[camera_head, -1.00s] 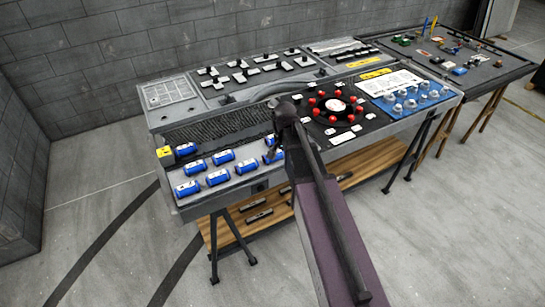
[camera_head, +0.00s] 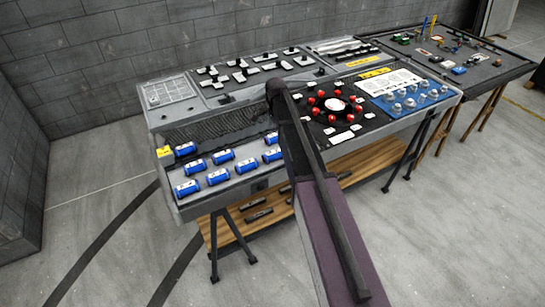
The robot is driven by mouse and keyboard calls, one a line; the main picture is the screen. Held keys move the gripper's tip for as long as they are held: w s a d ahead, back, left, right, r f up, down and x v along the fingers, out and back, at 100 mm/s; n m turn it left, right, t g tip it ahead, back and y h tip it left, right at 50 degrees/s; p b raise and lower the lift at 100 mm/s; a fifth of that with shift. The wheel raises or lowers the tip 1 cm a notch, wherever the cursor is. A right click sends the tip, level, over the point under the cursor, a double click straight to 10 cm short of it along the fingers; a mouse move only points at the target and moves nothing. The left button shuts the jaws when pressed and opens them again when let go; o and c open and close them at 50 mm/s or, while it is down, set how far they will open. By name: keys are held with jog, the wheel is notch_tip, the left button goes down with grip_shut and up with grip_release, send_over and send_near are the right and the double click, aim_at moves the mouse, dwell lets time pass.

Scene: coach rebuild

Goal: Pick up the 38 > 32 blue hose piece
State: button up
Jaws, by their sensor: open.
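Several blue hose pieces with white labels lie in rows on the grey left front section of the bench (camera_head: 262,184). One lies at the front left (camera_head: 187,188), one at the front middle (camera_head: 218,177), one further right (camera_head: 246,167) and one beside my arm (camera_head: 272,155). Others lie in the back row, such as one at the left (camera_head: 195,167) and one in the middle (camera_head: 223,156). The labels are too small to read, so I cannot tell which is 38 > 32. My arm rises across the bench right of the pieces. My gripper is hidden behind it.
Right of my arm are a ring of red-capped parts (camera_head: 335,105) and a blue board (camera_head: 410,100) with pale fittings. A second table (camera_head: 490,65) stands at the back right. The floor at left is clear.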

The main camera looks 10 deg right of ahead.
aim_at(273, 152)
jog(key=shift+f, duration=0.15)
notch_tip(273, 152, down, 8)
jog(key=b, duration=0.8)
jog(key=shift+f+b, duration=0.2)
jog(key=shift+b, duration=0.1)
jog(key=shift+a+f, duration=0.1)
jog(key=shift+f, duration=0.05)
jog(key=f+b, duration=0.3)
jog(key=shift+a, duration=0.35)
jog(key=shift+f+b, duration=0.95)
jog(key=shift+b, duration=0.15)
jog(key=c, duration=1.2)
